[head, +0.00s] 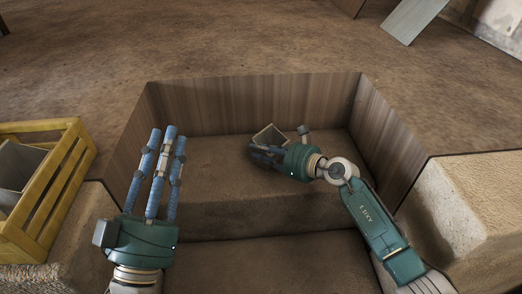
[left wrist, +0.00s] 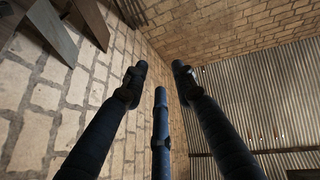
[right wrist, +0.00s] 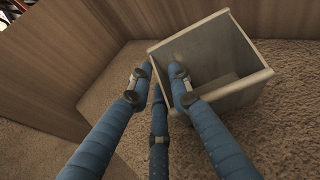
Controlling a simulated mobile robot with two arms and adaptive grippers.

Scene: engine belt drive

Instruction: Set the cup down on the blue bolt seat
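A pale, square, open-topped container (head: 269,134), possibly the cup, is tilted in the wood-walled pit. It also shows large in the right wrist view (right wrist: 240,92). My right gripper (head: 263,156) is at its near side. In the right wrist view its fingertips (right wrist: 161,74) overlap the container's left wall and rim; whether they pinch the wall is unclear. My left gripper (head: 167,131) is open and empty, raised at the left of the pit, fingers pointing away. Its fingers (left wrist: 158,78) show spread with nothing between them. I see no blue bolt seat in any view.
Wooden walls (head: 240,100) enclose the pit, with a brown ledge (head: 225,205) inside. A yellow crate (head: 50,190) stands at the left with a grey piece in it. A tan block (head: 465,200) is at the right. A grey panel (head: 413,18) leans at the back right.

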